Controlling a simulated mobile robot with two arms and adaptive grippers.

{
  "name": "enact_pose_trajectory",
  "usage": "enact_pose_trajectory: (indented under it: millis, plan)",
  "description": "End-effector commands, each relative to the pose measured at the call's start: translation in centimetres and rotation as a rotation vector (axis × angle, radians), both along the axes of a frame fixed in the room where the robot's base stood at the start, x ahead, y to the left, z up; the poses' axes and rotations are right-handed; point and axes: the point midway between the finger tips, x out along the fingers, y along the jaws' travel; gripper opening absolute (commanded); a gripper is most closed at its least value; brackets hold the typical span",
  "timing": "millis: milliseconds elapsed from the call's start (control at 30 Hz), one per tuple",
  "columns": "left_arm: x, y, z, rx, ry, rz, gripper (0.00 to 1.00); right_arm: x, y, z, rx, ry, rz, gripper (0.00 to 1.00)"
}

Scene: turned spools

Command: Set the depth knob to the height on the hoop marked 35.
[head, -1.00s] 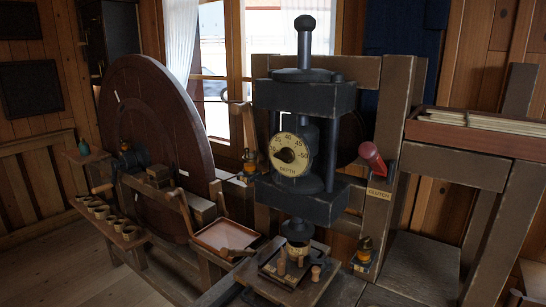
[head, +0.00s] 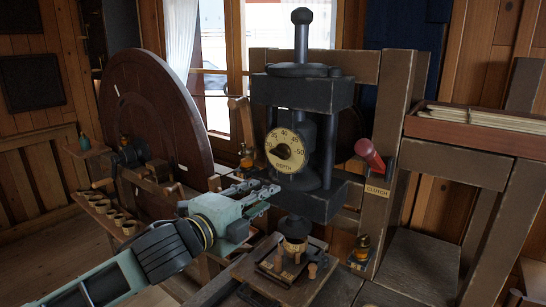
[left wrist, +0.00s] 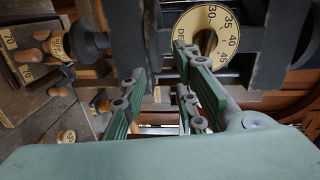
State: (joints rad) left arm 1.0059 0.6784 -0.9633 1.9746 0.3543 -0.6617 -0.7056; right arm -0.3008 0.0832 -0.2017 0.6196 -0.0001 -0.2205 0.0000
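The depth knob is a dark knob on a round cream dial (head: 287,150), on the front of the black press; the dial also shows in the left wrist view (left wrist: 218,45), turned sideways, with 30, 35, 40 and 45 readable. I cannot tell the exact setting. My left gripper (head: 265,192) is open and empty, just below and left of the dial and apart from it; its spread green fingers show in the left wrist view (left wrist: 160,76). A spool with a cream, marked band (head: 295,243) stands under the press; I cannot read it as 35. My right gripper is not in view.
A red-handled clutch lever (head: 370,153) is on the post right of the dial. A tray with wooden pegs (head: 262,284) lies below the press. A large dark wheel (head: 150,100) and a row of cups stand left. A red box (head: 480,132) is at right.

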Motion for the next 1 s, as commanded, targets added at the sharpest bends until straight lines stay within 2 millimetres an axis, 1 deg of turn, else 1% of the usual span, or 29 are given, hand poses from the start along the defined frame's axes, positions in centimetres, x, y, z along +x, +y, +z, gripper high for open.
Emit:
enact_pose_trajectory:
  millis: [33,100,200,300,467,700,800,1000]
  plan:
    - [0.5,0.5,2.2,0.039,-0.06,-0.008,0.27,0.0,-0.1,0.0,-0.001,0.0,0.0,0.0]
    - [0.8,0.8,4.1,0.081,-0.118,-0.02,0.27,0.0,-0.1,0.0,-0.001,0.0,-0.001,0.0]
    - [1.0,1.1,5.9,0.119,-0.171,-0.031,0.27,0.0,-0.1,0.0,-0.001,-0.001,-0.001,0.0]
    - [1.2,1.3,6.7,0.134,-0.195,-0.034,0.27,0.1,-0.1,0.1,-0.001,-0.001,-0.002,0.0]
    - [2.5,0.3,7.0,0.136,-0.198,-0.036,0.27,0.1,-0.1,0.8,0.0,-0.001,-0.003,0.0]
    - [5.5,-2.1,7.1,0.135,-0.197,-0.036,0.27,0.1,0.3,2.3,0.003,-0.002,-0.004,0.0]
    - [6.5,-2.7,7.0,0.135,-0.197,-0.035,0.27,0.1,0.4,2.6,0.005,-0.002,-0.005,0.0]
    - [7.4,-3.3,6.8,0.134,-0.198,-0.035,0.27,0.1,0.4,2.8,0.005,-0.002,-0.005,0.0]
